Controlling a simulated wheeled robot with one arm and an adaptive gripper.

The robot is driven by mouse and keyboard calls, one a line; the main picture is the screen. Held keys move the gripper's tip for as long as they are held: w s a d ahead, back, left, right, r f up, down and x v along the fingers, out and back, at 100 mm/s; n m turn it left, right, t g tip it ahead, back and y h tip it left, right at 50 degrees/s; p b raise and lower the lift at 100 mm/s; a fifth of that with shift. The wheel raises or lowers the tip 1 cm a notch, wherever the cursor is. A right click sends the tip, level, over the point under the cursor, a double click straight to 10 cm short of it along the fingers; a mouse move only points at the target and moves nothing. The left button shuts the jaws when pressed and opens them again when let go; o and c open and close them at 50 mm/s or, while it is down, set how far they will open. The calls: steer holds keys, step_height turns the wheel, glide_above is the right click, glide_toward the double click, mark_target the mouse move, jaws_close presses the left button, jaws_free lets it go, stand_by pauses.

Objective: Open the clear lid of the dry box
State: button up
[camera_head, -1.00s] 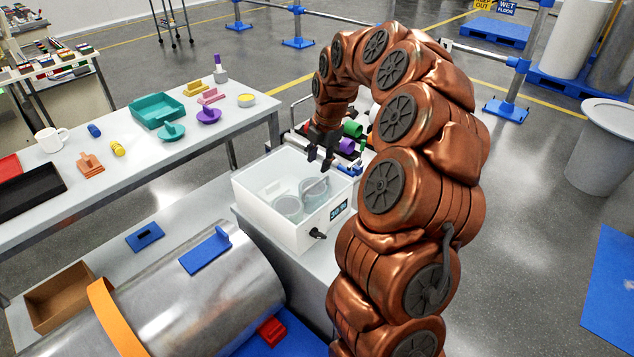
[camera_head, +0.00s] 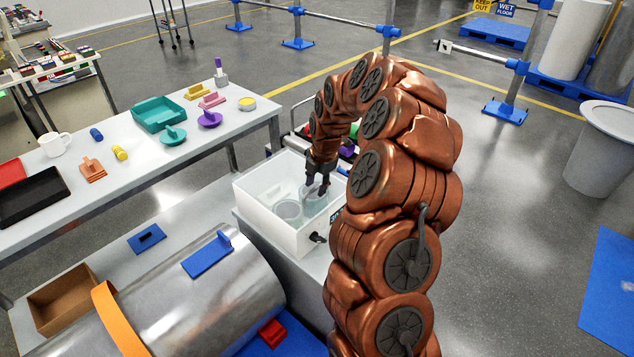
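The dry box (camera_head: 264,221) is a white, open-looking box on a grey stand. Two round clear jars (camera_head: 289,211) show inside it. A clear lid cannot be told apart from the box top at this size. A black knob (camera_head: 318,237) sticks out of the front side, beside a dark display that my arm mostly covers. My gripper (camera_head: 317,190) points down over the right part of the box, at about rim height in the picture. Its two dark fingers look apart. Whether they touch the lid or a handle cannot be told.
A grey table (camera_head: 215,141) at the left holds a white mug (camera_head: 54,144), a teal tray (camera_head: 158,113) and small coloured parts. A large metal cylinder (camera_head: 190,310) lies in front of the box. A grey bin (camera_head: 603,150) stands at the right, with open floor between.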

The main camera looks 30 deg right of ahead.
jaws_close()
stand_by(0.6)
